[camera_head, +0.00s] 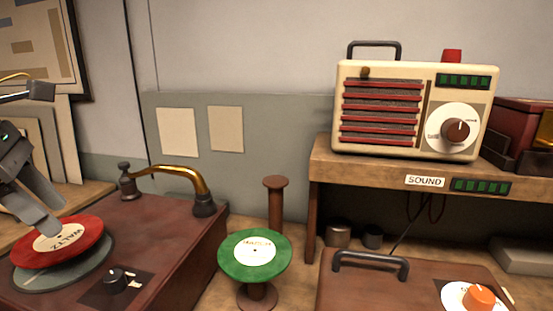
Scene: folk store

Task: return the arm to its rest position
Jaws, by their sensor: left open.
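My left gripper (47,215) comes in from the left edge with its fingers pointing down, open, over the red record. The red record (90,241), with a cream label reading WALTZ, is at the grey turntable platter (58,277) on a dark red player box (175,243). The record looks slightly offset from the platter; I cannot tell whether it lies fully flat. The fingertips overlap its left rear edge in the picture; I cannot tell whether they touch it. My right gripper is not in view.
A brass tone arm (180,177) stands at the player's back. A green record (235,268) sits on a small stand at the centre. A cream radio (385,112) rests on a wooden shelf (345,163) at the right. A brown case (345,291) is below it.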

